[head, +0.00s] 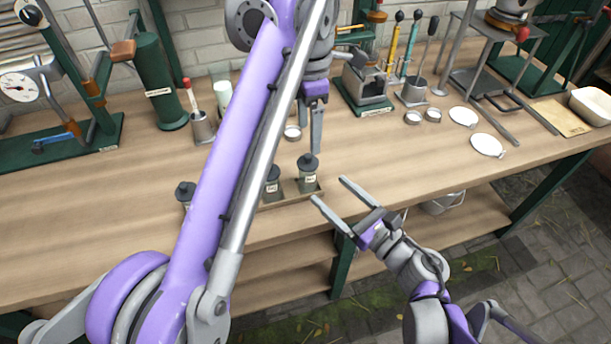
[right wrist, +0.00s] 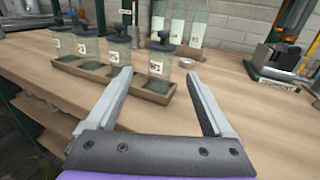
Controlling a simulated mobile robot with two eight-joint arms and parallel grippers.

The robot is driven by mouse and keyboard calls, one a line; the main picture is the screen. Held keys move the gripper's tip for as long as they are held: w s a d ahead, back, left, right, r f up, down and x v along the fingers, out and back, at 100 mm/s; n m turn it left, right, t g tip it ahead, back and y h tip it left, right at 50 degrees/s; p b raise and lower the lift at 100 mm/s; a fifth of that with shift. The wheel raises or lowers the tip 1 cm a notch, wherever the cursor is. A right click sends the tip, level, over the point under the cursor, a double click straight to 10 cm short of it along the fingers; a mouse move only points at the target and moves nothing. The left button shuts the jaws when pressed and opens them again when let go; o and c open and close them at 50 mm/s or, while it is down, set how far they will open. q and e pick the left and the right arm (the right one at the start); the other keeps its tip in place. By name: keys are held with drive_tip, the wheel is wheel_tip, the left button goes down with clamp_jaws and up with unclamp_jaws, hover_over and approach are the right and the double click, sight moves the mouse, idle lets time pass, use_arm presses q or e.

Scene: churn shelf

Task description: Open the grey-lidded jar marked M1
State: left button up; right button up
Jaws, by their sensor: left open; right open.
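Several clear jars with dark grey knobbed lids stand in a row in a wooden tray (head: 270,206) near the bench's front edge. The right-end jar (head: 308,178) and another jar (head: 272,186) show in the head view; my left arm hides part of the row. In the right wrist view the end jar (right wrist: 160,64) and its neighbour (right wrist: 117,52) have labels too blurred to tell which is M1. All visible lids are on. My right gripper (head: 328,190) is open and empty, pointing toward the end jar, apart from it. My left gripper (head: 316,130) is open, pointing down behind the row.
A green cylinder (head: 160,85), a cup with a red-handled tool (head: 203,127) and a green-based device (head: 367,88) stand farther back. White round dishes (head: 487,145) lie on the right. The bench between the tray and the dishes is clear.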

sight(314, 175)
use_arm(q)
drive_tip(key=shift+w, duration=0.15)
use_arm(e)
drive_tip(key=x, duration=0.9)
drive_tip(key=shift+w, duration=0.15)
clamp_jaws()
